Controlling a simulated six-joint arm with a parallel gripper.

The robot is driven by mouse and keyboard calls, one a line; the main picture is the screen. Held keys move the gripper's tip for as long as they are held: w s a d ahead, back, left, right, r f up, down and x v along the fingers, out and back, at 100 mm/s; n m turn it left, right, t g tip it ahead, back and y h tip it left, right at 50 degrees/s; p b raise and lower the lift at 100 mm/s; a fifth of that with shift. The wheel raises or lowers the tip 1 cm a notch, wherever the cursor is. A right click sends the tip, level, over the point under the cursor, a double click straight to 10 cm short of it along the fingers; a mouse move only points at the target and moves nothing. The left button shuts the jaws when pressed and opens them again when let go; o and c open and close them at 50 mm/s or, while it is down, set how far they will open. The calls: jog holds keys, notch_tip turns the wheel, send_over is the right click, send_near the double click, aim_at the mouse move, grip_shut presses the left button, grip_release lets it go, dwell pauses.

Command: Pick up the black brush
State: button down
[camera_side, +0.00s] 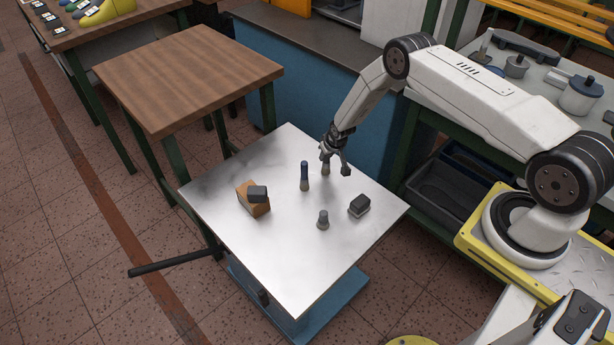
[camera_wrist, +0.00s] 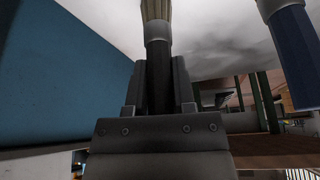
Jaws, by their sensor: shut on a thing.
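The black brush (camera_wrist: 159,80) stands upright, its black handle between the two fingers of my gripper (camera_wrist: 160,66) in the wrist view. Its metal band and pale bristles stick out beyond the fingers towards the tabletop. In the side view my gripper (camera_side: 336,157) is over the back corner of the metal table, and the brush's pale bristle end (camera_side: 326,169) shows below it. I cannot tell whether the bristles touch the tabletop. My gripper is shut on the handle.
A blue-handled brush (camera_side: 304,176) stands upright close to the left; it also shows in the wrist view (camera_wrist: 294,45). The metal table (camera_side: 285,255) also bears a brown block with a dark piece (camera_side: 257,193), a small grey piece (camera_side: 323,219) and a dark block (camera_side: 359,206). The front is clear.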

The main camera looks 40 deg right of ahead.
jog(key=shift+r, duration=0.15)
jog(key=shift+w+r, duration=0.1)
jog(key=shift+r, duration=0.7)
jog(key=s+a+r, duration=0.3)
jog(key=s+r, duration=0.8)
jog(key=s, duration=0.2)
jog(key=shift+s, duration=0.4)
jog(key=shift+s, duration=0.1)
